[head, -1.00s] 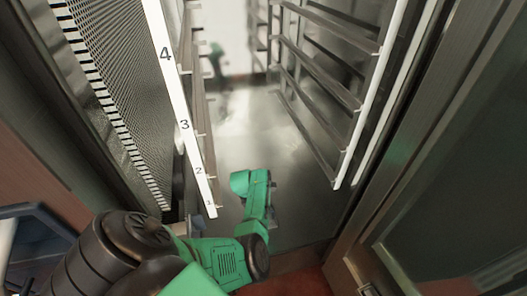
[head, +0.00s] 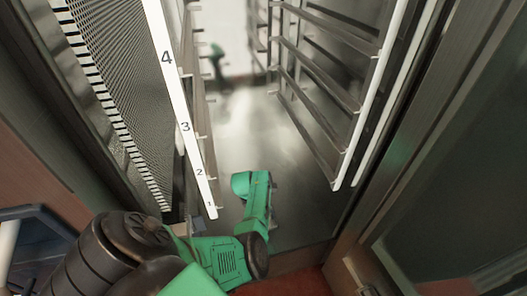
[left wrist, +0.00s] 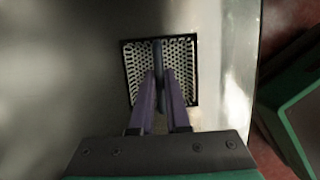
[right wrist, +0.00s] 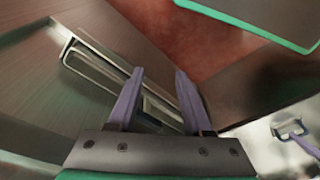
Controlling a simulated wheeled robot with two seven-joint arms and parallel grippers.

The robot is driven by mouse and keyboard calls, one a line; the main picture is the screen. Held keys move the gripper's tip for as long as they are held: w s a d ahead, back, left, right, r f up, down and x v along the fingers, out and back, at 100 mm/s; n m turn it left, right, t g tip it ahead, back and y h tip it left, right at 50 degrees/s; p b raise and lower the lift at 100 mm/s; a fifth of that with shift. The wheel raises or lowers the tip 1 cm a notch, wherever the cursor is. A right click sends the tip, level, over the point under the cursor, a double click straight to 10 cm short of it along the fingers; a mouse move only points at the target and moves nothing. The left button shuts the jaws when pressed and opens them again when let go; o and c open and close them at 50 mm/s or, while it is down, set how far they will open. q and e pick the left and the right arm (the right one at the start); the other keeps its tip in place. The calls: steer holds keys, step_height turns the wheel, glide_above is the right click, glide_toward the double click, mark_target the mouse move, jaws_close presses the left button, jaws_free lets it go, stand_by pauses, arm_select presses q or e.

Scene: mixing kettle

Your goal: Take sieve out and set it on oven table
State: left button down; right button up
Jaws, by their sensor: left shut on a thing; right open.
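The sieve (left wrist: 185,65) is a square, dark-framed mesh plate in the left wrist view. It lies at the bare metal floor of the oven (left wrist: 75,70); I cannot tell whether it is raised from it. My left gripper (left wrist: 161,75) is shut on its thin upright dark handle, over the middle of the mesh. In the head view my left arm reaches down into the oven chamber (head: 240,150), and the sieve is hidden there. My right gripper (right wrist: 159,73) is open and empty beside a metal bar-like fitting (right wrist: 95,70). The oven table is not clearly seen.
White numbered rails (head: 178,105) and a perforated panel (head: 105,80) line the chamber's left side. A wire rack (head: 315,95) lines the right. A door or frame (head: 410,150) stands at the right. A blue-rimmed tray or cart (head: 35,215) shows lower left. The chamber's middle is clear.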

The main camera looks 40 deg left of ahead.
arm_select(q)
steer(key=shift+r+p, duration=2.65)
steer(key=shift+p, duration=0.35)
steer(key=shift+f, duration=0.1)
